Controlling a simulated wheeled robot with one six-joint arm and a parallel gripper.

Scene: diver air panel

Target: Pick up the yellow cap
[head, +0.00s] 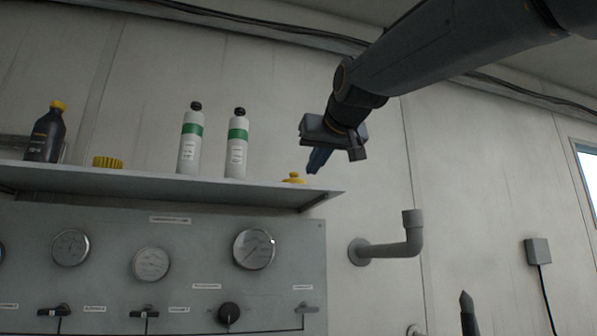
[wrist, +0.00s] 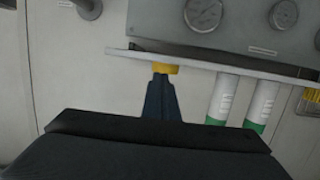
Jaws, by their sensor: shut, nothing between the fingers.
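A small yellow piece with a knob on top (head: 293,178) sits near the right end of the shelf. In the wrist view a yellow piece (wrist: 165,68) shows just past my fingertips, at the shelf edge. A wider ridged yellow cap (head: 108,162) stands further left on the shelf, beside the dark bottle. I cannot tell for sure which is the task's cap. My gripper (head: 314,167) points down, just right of and slightly above the small yellow piece. Its blue fingers (wrist: 161,80) are together and empty. Whether they touch the piece cannot be told.
The grey shelf (head: 150,181) also bears two white bottles with green bands (head: 190,140) (head: 237,145) and a dark yellow-capped bottle (head: 45,135). Below is a gauge panel (head: 110,220). A grey elbow pipe (head: 395,248) juts from the wall at right.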

